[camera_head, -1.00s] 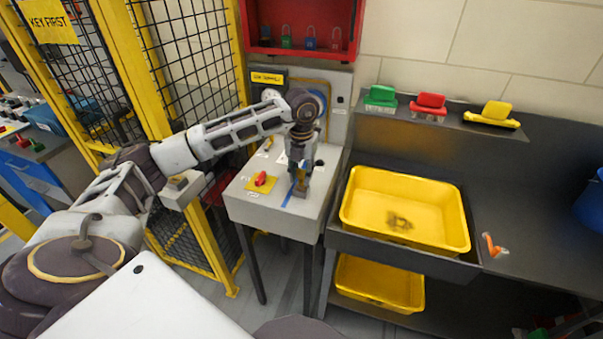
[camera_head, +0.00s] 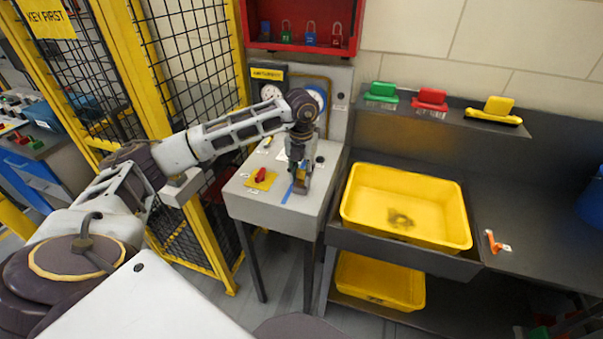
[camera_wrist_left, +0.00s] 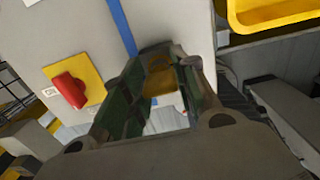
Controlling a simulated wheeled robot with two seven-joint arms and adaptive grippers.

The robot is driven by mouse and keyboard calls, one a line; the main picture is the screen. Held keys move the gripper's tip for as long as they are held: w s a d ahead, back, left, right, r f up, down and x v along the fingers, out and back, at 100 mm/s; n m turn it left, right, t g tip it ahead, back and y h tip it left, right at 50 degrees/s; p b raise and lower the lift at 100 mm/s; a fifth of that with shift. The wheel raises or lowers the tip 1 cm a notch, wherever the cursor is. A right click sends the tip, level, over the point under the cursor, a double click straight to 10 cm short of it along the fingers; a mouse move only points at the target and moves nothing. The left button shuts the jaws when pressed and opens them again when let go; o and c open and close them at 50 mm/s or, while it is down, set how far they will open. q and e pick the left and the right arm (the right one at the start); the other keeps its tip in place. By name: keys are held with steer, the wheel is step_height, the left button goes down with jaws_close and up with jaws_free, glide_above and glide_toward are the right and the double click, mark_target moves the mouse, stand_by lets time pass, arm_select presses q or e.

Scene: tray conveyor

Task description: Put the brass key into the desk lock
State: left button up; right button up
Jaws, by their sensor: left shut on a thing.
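My left gripper (camera_head: 301,186) points down at the right part of the grey desk top (camera_head: 262,208), beside the blue tape strip. It is shut on a brass-coloured piece, which I take for the brass key (camera_wrist_left: 160,82); in the left wrist view it sits between the dark green finger pads of the gripper (camera_wrist_left: 155,95). The key's lower end is hidden. I cannot make out the desk lock, nor tell whether the key touches it. My right gripper is in neither view.
A red switch knob (camera_head: 261,173) on a yellow plate is left of the gripper. A yellow bin (camera_head: 353,215) stands right of the desk. A yellow mesh fence (camera_head: 190,150) is on the left. A backboard with gauges (camera_head: 316,97) rises behind the desk.

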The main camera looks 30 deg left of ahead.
mark_target(301, 170)
arm_select(q)
steer(key=shift+f+b, duration=0.45)
steer(key=shift+f, duration=0.3)
steer(key=o, duration=1.2)
steer(key=shift+c, duration=0.2)
steer(key=shift+r, duration=0.15)
steer(key=shift+s+r, duration=0.15)
steer(key=shift+r, duration=5.75)
